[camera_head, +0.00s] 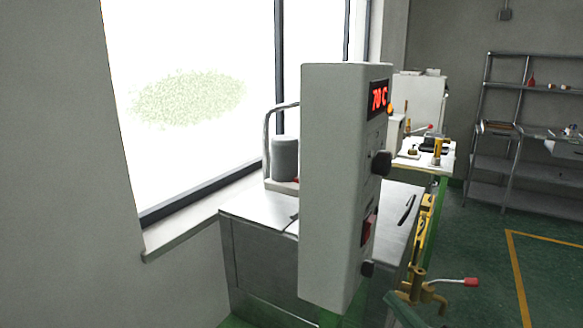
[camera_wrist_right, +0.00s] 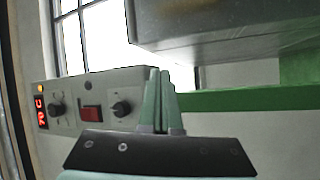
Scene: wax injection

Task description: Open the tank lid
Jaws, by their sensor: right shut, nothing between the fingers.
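No tank lid can be made out with certainty in either view. A tall pale control box (camera_head: 335,190) stands close in the middle of the head view, with a red 70 C display, dark knobs and a red switch. It hides what lies behind it. The same box lies sideways at the left in the right wrist view (camera_wrist_right: 75,85). My right gripper (camera_wrist_right: 160,72) shows there with its pale green fingers together and empty, in front of the box's end; whether they touch it is unclear. My left gripper is not in view.
A brass valve with a red-tipped handle (camera_head: 465,282) sits low right of the box. A metallic block (camera_wrist_right: 220,35) fills the wrist view's upper right. Floor at right is open before the shelves (camera_head: 510,190).

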